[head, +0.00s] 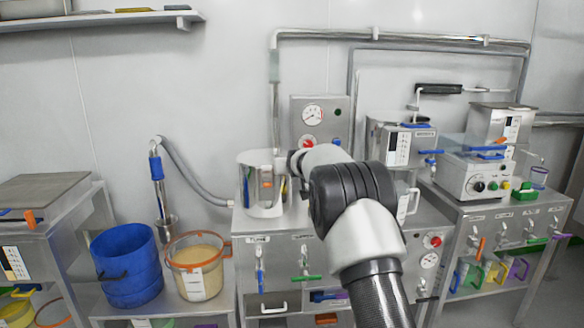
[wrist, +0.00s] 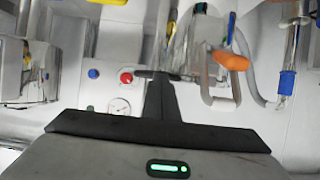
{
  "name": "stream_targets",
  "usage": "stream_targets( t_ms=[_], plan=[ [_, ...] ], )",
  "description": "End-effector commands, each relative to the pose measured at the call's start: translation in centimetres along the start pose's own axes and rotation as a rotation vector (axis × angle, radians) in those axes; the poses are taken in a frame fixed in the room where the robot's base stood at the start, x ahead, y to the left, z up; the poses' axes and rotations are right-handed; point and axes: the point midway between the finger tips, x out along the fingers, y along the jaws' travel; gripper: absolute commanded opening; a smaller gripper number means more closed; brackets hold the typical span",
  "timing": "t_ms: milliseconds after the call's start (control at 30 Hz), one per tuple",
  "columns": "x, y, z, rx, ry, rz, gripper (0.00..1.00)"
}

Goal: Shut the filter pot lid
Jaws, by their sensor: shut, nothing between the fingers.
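A steel pot (head: 259,190), which I take to be the filter pot, stands on the steel cabinet just left of my arm's far end. It has an orange clip and a blue part on its side. In the wrist view, which looks upside down, the pot (wrist: 200,52) is just beyond my fingers, with an orange handle and a pale squared loop by it. I cannot clearly make out the lid or how far open it is. My gripper (wrist: 162,82) is shut and empty close to the pot; the arm hides it in the head view.
A gauge panel (head: 319,122) is on the wall behind the pot. A blue tub (head: 127,268) and an orange-rimmed container of grains (head: 197,266) stand at the lower left. A steel box machine (head: 398,145) is close on the right. A wand with a blue grip (head: 157,168) hangs at the left.

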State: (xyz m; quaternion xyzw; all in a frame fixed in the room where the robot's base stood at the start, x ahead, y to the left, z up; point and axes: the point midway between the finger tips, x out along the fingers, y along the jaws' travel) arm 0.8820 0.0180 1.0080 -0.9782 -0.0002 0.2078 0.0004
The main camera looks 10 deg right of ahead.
Motion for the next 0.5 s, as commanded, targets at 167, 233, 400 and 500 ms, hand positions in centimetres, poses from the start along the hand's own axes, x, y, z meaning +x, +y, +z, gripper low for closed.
stream_targets(
  t_ms=[167, 233, 400, 500],
  plan=[
    [0.8, 0.0, 2.6, 0.0, -0.042, 0.001, 0.0],
    [0.7, 0.0, 2.5, 0.0, -0.041, 0.001, 0.0],
    [-0.2, 0.0, 0.9, 0.0, -0.032, 0.0, 0.0],
    [-1.4, 0.1, -1.1, 0.0, -0.018, 0.0, 0.0]
  ],
)
